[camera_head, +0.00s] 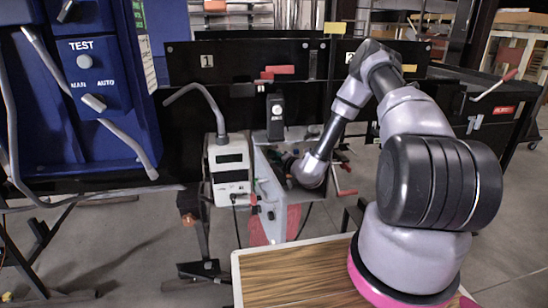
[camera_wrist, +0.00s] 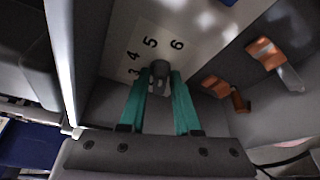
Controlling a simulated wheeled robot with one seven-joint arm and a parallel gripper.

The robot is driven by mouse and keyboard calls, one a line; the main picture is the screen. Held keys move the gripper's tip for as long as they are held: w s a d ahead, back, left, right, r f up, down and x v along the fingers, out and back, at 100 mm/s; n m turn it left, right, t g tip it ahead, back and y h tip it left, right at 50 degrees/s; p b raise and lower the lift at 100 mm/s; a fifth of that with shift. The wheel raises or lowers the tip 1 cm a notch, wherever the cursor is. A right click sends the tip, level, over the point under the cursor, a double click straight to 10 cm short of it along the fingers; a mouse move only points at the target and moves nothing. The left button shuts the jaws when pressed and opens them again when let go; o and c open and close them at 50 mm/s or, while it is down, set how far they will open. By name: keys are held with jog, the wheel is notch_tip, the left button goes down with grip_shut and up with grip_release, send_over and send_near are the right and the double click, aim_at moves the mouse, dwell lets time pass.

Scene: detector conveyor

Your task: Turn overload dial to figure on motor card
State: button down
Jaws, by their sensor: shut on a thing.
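The overload dial's grey knob (camera_wrist: 159,72) sits in the wrist view on a pale plate (camera_wrist: 185,28) with the figures 3, 4, 5 and 6 around it. My gripper (camera_wrist: 160,88) has teal fingers, one on each side of the knob, and is shut on it. I cannot tell clearly which figure the knob points to. In the head view my arm reaches into an open grey enclosure (camera_head: 268,175); the dial is hidden there. I cannot make out the motor card in either view.
Two orange-ended levers (camera_wrist: 265,54) (camera_wrist: 214,84) stand right of the dial. In the head view, a white box (camera_head: 229,165) with a bent grey tube is left of the enclosure. A blue TEST panel (camera_head: 85,65) is far left. A wood-topped table (camera_head: 295,270) lies in front.

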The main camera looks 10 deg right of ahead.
jog(key=m+t, duration=0.1)
jog(key=m, duration=0.3)
jog(key=f+m+t, duration=0.1)
jog(key=m+t, duration=0.1)
jog(key=m, duration=0.3)
jog(key=m+t, duration=0.1)
jog(key=m, duration=0.3)
jog(key=shift+f+t, duration=0.15)
jog(key=shift+t, duration=0.25)
jog(key=shift+m, duration=0.5)
jog(key=c, duration=0.8)
grip_release()
